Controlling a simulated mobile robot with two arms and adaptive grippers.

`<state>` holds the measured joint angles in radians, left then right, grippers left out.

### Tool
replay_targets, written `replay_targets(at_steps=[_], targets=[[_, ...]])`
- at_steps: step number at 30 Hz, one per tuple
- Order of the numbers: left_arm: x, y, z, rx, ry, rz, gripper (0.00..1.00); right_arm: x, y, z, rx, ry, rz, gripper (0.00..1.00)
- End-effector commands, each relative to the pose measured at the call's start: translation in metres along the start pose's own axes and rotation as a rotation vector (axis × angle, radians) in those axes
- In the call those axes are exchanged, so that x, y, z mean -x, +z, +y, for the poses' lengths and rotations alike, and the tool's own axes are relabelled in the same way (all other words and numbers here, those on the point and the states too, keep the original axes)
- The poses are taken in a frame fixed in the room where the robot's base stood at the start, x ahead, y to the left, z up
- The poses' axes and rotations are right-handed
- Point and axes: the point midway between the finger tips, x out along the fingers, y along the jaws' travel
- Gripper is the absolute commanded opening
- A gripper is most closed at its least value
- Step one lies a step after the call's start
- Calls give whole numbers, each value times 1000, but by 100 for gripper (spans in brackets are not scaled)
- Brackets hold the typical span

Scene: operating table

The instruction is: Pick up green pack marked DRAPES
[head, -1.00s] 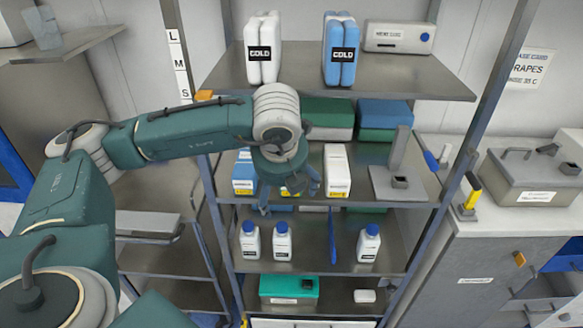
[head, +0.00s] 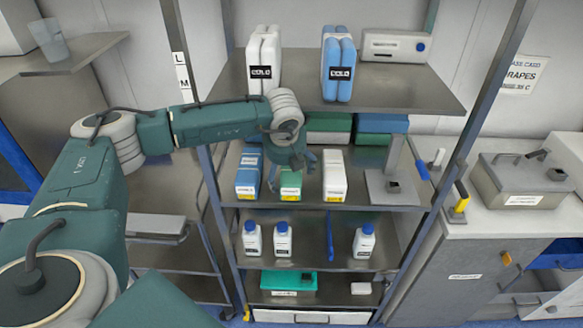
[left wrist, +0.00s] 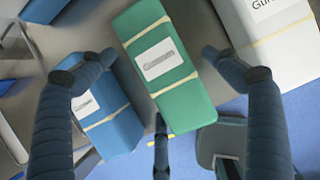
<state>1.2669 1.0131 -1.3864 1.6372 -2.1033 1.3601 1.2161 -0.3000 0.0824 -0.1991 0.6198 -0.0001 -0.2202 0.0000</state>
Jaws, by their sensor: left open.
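A green pack (head: 291,185) with a pale band stands on the middle shelf (head: 255,208), between a blue pack (head: 248,178) and a white pack (head: 334,180). In the left wrist view the green pack (left wrist: 168,75) fills the middle; its white label is too blurred to read. My left gripper (head: 292,160) is at the upper part of this pack and partly hides it. In the left wrist view its fingers (left wrist: 158,70) are open, one on either side of the green pack and a third near its lower end. I cannot tell whether any finger touches it. My right gripper is not in view.
The blue pack (left wrist: 95,110) and white pack (left wrist: 268,35) stand close on either side. The upper shelf (head: 400,92) lies above, close to my arm. White bottles (head: 283,240) and a green box (head: 290,282) sit on lower shelves. A metal stand (head: 388,180) is to the right.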

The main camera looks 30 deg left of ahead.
Motion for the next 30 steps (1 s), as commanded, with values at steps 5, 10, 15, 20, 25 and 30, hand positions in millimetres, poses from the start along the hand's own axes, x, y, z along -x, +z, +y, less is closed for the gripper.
replay_targets(at_steps=[5, 10, 15, 20, 25, 30], targets=[[-5, -1, 0, 0, -1, 0, 89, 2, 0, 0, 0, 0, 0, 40], [-5, -1, 0, 0, -1, 0, 75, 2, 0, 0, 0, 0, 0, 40], [-4, -1, 0, 0, -1, 0, 41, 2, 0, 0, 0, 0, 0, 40], [-4, 0, 0, 1, -2, -1, 31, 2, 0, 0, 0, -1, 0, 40], [-3, 0, -1, 1, -2, -2, 31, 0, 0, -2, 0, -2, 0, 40], [6, 4, -1, 3, -4, -3, 31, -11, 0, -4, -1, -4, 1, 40]])
